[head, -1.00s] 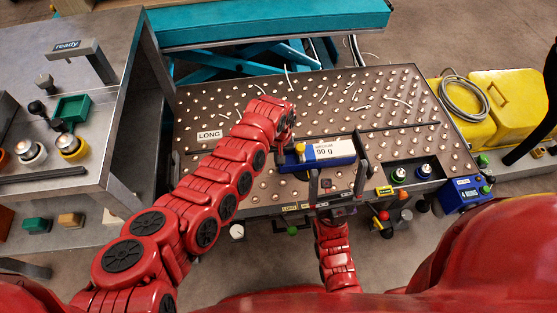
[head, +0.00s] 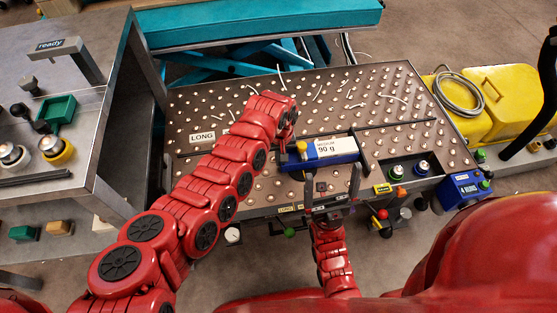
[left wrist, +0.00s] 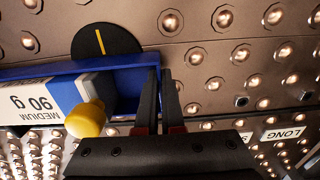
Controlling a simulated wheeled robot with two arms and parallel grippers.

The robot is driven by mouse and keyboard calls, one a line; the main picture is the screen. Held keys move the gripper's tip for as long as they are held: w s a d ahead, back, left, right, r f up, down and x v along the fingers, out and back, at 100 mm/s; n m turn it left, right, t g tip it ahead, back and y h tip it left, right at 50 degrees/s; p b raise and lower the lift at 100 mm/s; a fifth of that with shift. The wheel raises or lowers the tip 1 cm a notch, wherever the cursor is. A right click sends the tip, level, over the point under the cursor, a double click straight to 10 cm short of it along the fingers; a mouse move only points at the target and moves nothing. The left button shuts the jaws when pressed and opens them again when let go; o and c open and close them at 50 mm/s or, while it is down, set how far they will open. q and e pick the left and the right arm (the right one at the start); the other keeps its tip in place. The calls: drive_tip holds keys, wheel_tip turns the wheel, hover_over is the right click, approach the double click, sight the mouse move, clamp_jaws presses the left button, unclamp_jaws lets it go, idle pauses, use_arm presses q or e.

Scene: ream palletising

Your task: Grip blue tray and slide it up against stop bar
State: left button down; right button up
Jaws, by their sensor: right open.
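The blue tray (head: 335,161) lies on the ball-studded table, holding a white pack marked MEDIUM 90 g (head: 330,147). A yellow knob (head: 302,146) is at its left end. My left gripper (head: 287,158) is at that end, its tips partly hidden by my arm. In the left wrist view, its dark fingers (left wrist: 163,95) straddle the end wall of the tray (left wrist: 125,80), close together on it. The dark stop bar (head: 361,149) stands at the tray's right end; I cannot tell if they touch. My right gripper (head: 331,187) is open and empty at the tray's front side.
The ball table (head: 230,165) has free room behind the tray. A dark rail (head: 405,125) runs to the right. A steel bench (head: 100,110) stands left and yellow cases (head: 495,95) stand right.

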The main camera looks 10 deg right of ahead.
use_arm(q)
drive_tip(key=shift+d+f+b, duration=0.1)
drive_tip(key=shift+d+b, duration=0.4)
drive_tip(key=shift+b, duration=0.2)
drive_tip(key=c, duration=1)
unclamp_jaws()
drive_tip(key=shift+o, duration=0.2)
